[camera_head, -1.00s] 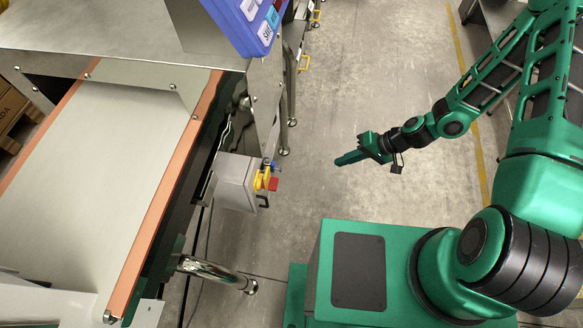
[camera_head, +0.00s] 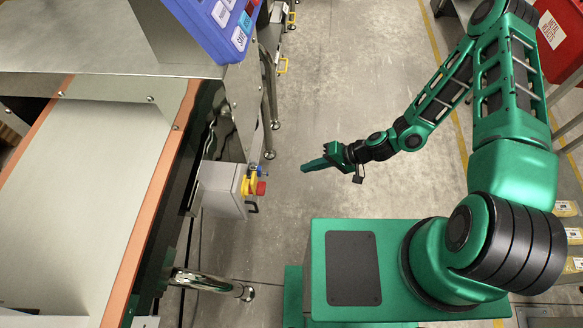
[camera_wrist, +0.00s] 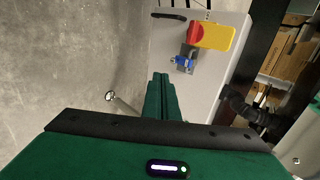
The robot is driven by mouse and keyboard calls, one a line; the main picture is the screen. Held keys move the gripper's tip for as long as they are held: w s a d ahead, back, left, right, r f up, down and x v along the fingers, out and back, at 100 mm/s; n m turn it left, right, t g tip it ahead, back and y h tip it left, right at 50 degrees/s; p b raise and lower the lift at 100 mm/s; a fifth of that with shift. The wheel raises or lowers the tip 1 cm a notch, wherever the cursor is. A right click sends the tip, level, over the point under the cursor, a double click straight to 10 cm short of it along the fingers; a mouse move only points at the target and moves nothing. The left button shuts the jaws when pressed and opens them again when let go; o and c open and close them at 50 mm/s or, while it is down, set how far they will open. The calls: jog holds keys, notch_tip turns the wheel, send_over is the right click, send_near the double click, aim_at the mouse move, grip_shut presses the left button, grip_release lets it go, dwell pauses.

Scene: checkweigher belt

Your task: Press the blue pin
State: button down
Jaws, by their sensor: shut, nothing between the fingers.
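The blue pin (camera_wrist: 184,62) sits on a small metal bracket beside a red and yellow switch (camera_wrist: 210,36) on a grey box, in the wrist view. In the head view the blue pin (camera_head: 269,154) is a small spot at the box's upper right side. My gripper (camera_head: 304,168) is shut and empty, to the right of the box with a gap between them. In the wrist view its green fingers (camera_wrist: 160,78) lie together, with their tips just below and left of the pin in the picture. They appear apart from the pin.
The grey box (camera_head: 222,190) is on the side of the conveyor frame. The belt (camera_head: 85,190) lies at the left. A blue keypad panel (camera_head: 225,25) overhangs above the box. A black handle (camera_head: 252,207) juts from the box. Open floor (camera_head: 350,90) lies beyond my gripper.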

jog(key=a+r+x, duration=0.2)
jog(key=x, duration=1)
jog(key=shift+w, duration=0.15)
jog(key=shift+r, duration=0.1)
